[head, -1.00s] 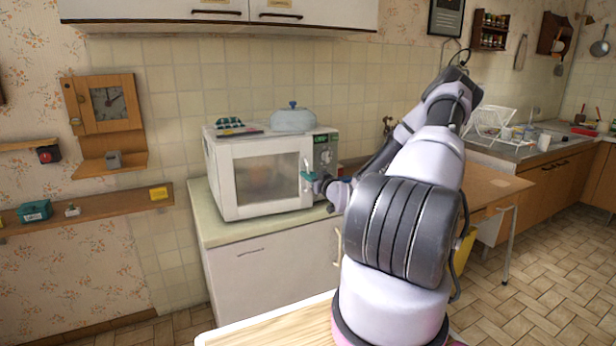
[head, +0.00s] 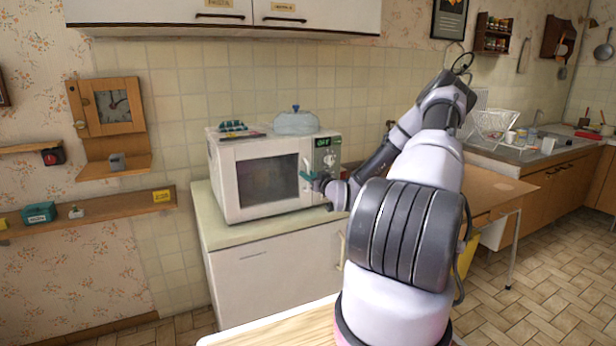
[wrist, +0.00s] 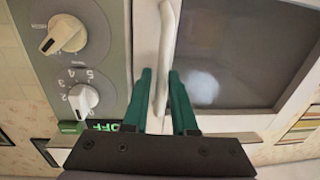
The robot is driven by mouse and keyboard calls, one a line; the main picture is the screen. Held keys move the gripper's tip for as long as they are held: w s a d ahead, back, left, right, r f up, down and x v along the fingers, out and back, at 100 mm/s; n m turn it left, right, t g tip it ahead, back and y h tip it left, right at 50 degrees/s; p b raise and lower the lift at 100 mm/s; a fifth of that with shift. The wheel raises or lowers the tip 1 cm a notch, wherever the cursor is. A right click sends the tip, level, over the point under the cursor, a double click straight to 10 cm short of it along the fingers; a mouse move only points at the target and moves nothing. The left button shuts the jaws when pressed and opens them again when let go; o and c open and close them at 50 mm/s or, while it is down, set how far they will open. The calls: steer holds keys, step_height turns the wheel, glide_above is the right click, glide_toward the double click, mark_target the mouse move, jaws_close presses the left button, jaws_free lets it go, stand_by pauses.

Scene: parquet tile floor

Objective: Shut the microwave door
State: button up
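The white microwave (head: 228,180) stands on the counter in the head view. Its door (head: 233,207) looks flush with the body, and the window is dark. The green display (head: 323,142) reads OFF. My gripper (head: 306,174) is at the right side of the door, by the handle. In the wrist view, the teal fingers of my gripper (wrist: 160,72) stand apart on either side of the white door handle (wrist: 169,40). The left finger is close to the handle; I cannot tell if it touches. The control panel with its knobs (wrist: 83,99) is beside the handle.
A cabinet (head: 275,285) is below, and wall cupboards (head: 200,10) hang above. A wooden table edge (head: 270,328) is in front of me. The parquet floor (head: 560,245) is clear at right.

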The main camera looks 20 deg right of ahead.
steer(key=s+d, duration=0.1)
steer(key=s, duration=0.9)
steer(key=shift+s+d, duration=0.2)
steer(key=shift+s, duration=0.15)
steer(key=s+a+r+m+g+h, duration=0.1)
steer(key=s+a+r+g, duration=0.2)
steer(key=r, duration=0.4)
steer(key=s+a+r+g+h, duration=0.2)
steer(key=s+a+r+g, duration=0.1)
steer(key=r, duration=0.3)
steer(key=s+a+r+m+g+h, duration=0.1)
steer(key=s+a+r+g, duration=0.2)
steer(key=r, duration=0.4)
steer(key=s+a+r+m+y, duration=0.1)
steer(key=s+a+r, duration=0.2)
steer(key=s, duration=0.4)
steer(key=s+a+r+m+g+y, duration=0.1)
steer(key=s+a+r, duration=0.3)
steer(key=s, duration=0.2)
steer(key=s+a+r+m+y, duration=0.1)
steer(key=s+a+r+y, duration=0.1)
steer(key=s, duration=0.5)
steer(key=shift+s+a+r+m+g, duration=0.3)
steer(key=shift+a+r+g, duration=0.1)
steer(key=shift+a+r, duration=0.6)
